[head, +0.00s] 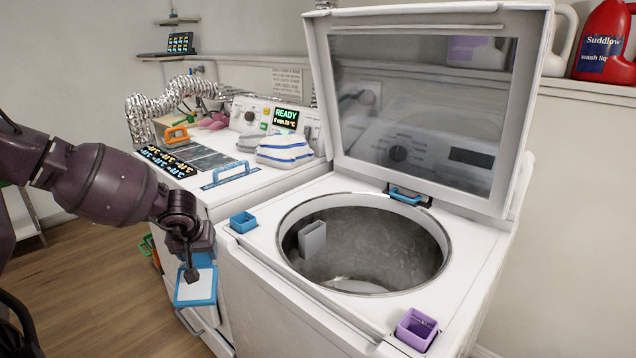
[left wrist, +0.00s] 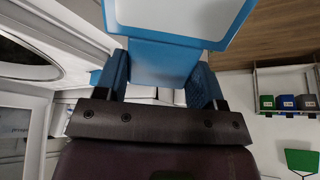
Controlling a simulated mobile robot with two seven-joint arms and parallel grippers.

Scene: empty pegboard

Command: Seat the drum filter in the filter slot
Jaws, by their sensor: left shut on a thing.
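My left gripper (head: 191,268) is shut on a blue-framed white panel, which I take for the drum filter (head: 196,287). The filter hangs below the gripper, beside the front left of the open washer. In the left wrist view, the gripper (left wrist: 160,82) holds the blue tab of the filter (left wrist: 165,58) between its fingers, and the white panel extends beyond. A grey rectangular pocket (head: 312,240) on the left inner wall of the washer drum may be the filter slot; I cannot tell for certain. The filter is apart from it. My right gripper is not in view.
The washer lid (head: 420,110) stands open over the drum opening (head: 365,245). A blue cup (head: 243,222) and a purple cup (head: 416,328) sit at its top corners. A second machine at left carries folded cloth (head: 285,150) and a blue-handled piece (head: 230,176).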

